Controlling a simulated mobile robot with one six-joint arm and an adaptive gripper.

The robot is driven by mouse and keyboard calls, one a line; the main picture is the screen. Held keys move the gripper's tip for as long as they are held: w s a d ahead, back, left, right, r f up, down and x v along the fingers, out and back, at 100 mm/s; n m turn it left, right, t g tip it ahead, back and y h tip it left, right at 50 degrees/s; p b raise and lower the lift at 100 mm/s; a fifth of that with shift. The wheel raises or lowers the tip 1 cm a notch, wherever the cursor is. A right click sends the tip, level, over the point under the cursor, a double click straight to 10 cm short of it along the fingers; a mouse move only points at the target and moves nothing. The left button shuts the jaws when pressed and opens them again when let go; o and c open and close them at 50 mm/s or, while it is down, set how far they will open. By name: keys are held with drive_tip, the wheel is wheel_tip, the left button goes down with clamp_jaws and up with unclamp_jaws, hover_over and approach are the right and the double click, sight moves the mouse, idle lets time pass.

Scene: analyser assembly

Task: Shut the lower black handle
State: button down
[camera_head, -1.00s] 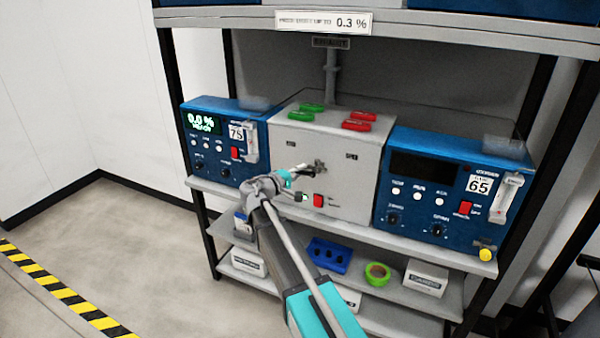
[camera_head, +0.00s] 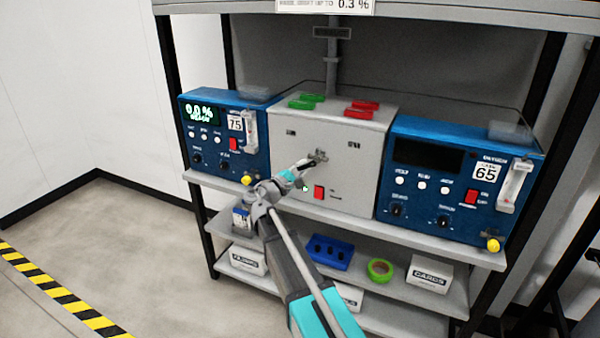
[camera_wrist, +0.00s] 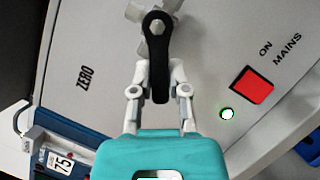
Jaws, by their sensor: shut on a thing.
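The black handle (camera_wrist: 157,55) is a lever on a grey pivot on the front of the grey box (camera_head: 362,165). In the wrist view it points from the pivot down between my fingers. My gripper (camera_wrist: 156,85) is shut on the lever's free end, one finger on each side. In the head view my gripper (camera_head: 308,165) is at the box front, and the handle is small and partly hidden there. I cannot make out a second black handle.
Blue analysers stand at the left (camera_head: 222,138) and right (camera_head: 455,185) of the box. A red mains switch (camera_wrist: 253,86) and a lit green lamp (camera_wrist: 227,113) are close to my gripper. Green and red blocks lie on top of the box. The lower shelf holds a blue tray (camera_head: 330,252).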

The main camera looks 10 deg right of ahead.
drive_tip(key=d+n+t+y+b, duration=0.1)
drive_tip(key=n+t, duration=0.1)
drive_tip(key=n, duration=0.3)
drive_tip(key=s+d+f+n+t+y+b, duration=0.1)
drive_tip(key=n+t+b, duration=0.1)
drive_tip(key=n, duration=0.3)
drive_tip(key=n+t+y+b, duration=0.1)
drive_tip(key=n+t, duration=0.1)
drive_tip(key=n, duration=0.3)
drive_tip(key=shift+s+d+f+n+y, duration=0.3)
drive_tip(key=shift+s+d+f, duration=0.05)
drive_tip(key=shift+s+d, duration=0.05)
drive_tip(key=c, duration=0.6)
unclamp_jaws()
drive_tip(key=shift+s+f+b, duration=0.1)
drive_tip(key=shift+f+b, duration=0.05)
drive_tip(key=shift+b, duration=0.15)
